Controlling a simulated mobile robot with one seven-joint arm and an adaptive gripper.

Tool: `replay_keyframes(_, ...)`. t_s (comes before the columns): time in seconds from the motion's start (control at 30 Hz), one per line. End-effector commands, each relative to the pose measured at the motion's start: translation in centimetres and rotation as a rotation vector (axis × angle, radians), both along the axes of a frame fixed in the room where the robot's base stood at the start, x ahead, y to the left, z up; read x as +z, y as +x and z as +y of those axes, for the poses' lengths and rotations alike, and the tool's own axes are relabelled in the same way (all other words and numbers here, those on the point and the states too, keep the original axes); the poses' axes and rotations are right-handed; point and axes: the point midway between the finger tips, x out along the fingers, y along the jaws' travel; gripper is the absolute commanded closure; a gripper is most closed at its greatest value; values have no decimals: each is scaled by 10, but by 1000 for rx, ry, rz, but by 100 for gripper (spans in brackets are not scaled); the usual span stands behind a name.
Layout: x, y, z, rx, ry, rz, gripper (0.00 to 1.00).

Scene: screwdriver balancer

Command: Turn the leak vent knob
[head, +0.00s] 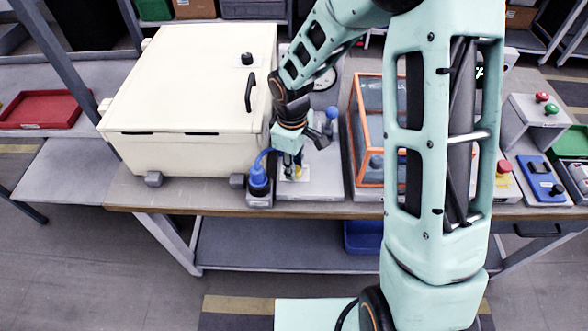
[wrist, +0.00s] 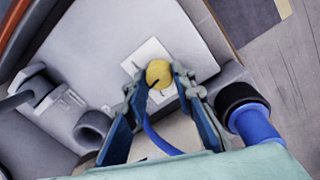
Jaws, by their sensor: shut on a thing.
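The leak vent knob appears to be the round yellow knob (wrist: 158,70) on a small white plate (wrist: 136,57) in the wrist view. A dark slot or mark shows on its face. My gripper (wrist: 157,84) has one finger on each side of the knob and is shut on it. In the head view my gripper (head: 290,165) points down at the small grey unit, right of the white box. A bit of the yellow knob (head: 299,173) shows beside the fingers. The fingers and arm hide much of it there.
A blue plug with a hose (head: 259,178) stands close left of my gripper; it also shows in the wrist view (wrist: 250,118). The large cream box (head: 190,90) is to the left. An orange-framed clear case (head: 366,130) is to the right. The bench front edge (head: 230,212) is near.

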Motion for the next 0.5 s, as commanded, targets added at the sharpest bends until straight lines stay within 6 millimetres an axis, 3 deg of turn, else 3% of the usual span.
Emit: replay_keyframes(0.5,-2,2,0,-490,-1,-2,100)
